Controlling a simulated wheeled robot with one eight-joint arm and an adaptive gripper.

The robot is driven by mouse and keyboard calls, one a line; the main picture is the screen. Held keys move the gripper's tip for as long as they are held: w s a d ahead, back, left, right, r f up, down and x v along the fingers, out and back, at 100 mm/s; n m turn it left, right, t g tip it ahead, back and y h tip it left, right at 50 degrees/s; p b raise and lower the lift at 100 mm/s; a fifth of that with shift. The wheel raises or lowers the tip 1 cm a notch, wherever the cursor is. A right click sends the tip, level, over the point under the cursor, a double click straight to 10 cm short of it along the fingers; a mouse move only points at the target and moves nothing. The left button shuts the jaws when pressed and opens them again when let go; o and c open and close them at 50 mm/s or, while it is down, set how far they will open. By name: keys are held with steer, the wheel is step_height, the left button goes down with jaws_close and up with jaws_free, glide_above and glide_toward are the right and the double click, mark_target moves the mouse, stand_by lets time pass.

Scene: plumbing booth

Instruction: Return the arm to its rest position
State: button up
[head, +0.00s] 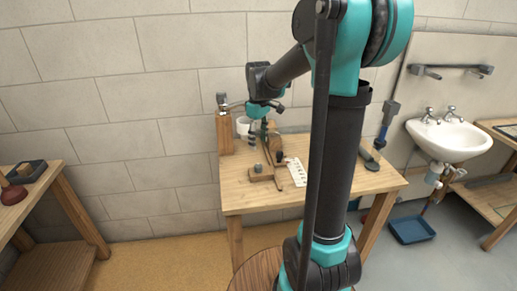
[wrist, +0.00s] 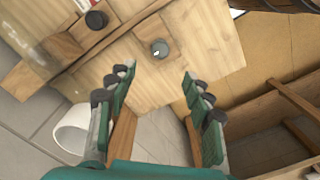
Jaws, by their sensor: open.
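My arm rises in front of the workbench (head: 245,195) in the head view, and its forearm reaches back and left over the bench. My gripper (head: 258,132) hangs above the back left part of the bench top, partly lost against the things behind it. In the wrist view my gripper (wrist: 158,78) has its two green, dark-tipped fingers spread wide apart, with nothing between them. Beyond the fingertips is a wooden surface with a small round grey piece (wrist: 160,48).
A white mug (head: 242,126) and an upright wooden block (head: 224,135) stand near my gripper. A wooden fixture (head: 264,174) and a paper sheet (head: 297,173) lie on the bench. A sink (head: 448,138) is right, a blue tray (head: 411,230) on the floor.

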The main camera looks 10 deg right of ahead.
steer(key=shift+r, duration=0.35)
steer(key=s+d+f+m+t, duration=0.2)
steer(key=s+f+m, duration=0.2)
steer(key=s, duration=0.6)
steer(key=s+d+f+m+t, duration=0.2)
steer(key=s+f+m, duration=0.3)
steer(key=s+f, duration=0.3)
steer(key=s, duration=0.3)
steer(key=shift+s+d+f, duration=0.2)
steer(key=shift+s, duration=0.1)
